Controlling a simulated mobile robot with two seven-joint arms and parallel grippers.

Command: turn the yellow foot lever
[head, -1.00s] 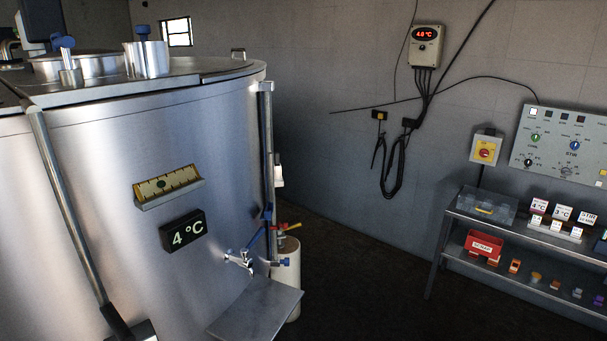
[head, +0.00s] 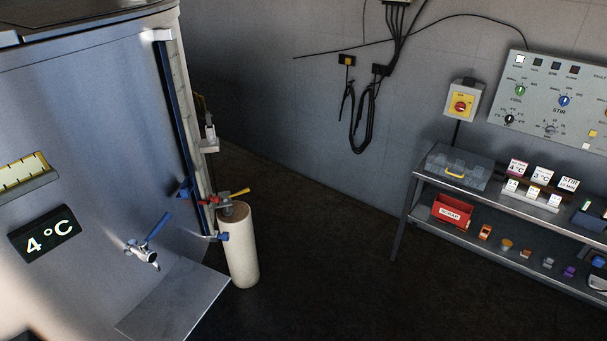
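A small yellow lever (head: 240,192) sticks out to the right, tilted slightly upward, at the lower right side of the steel tank (head: 100,130). It sits just above the top of a cream upright cylinder (head: 238,248). A small red handle (head: 208,200) is beside it on the left. I cannot tell exactly how the yellow lever joins its fitting. Neither of my grippers is in view.
A tap with a blue lever (head: 157,227) juts from the tank above a grey metal plate (head: 175,300). A steel shelf bench (head: 405,215) stands at right, below a control panel (head: 560,95). The dark floor (head: 330,240) between is clear.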

